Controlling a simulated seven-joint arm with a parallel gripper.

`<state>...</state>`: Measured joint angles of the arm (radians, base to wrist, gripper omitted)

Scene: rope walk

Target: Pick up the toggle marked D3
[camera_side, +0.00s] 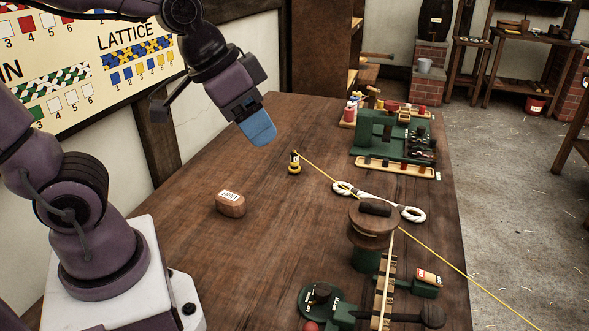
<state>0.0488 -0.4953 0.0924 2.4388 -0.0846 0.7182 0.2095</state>
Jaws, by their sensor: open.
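My gripper (259,128), with blue fingertips, hangs in the air above the left part of the wooden table, with nothing seen in it. No D3 mark can be read at this size, so I cannot tell which thing is the toggle. A small upright black and yellow piece with a pale label (294,163) stands on the table, below and right of my gripper. A yellow line (451,264) runs from it to the lower right. A brown wooden block with a white label (230,205) lies further forward and left, apart from my gripper.
The wooden table (200,262) is clear around the block. A green rack with spools (378,131) stands at the back right. A white rope with looped ends (378,201) lies in front of it. A wooden-topped green post (372,222) and a green device (322,305) stand nearer the front.

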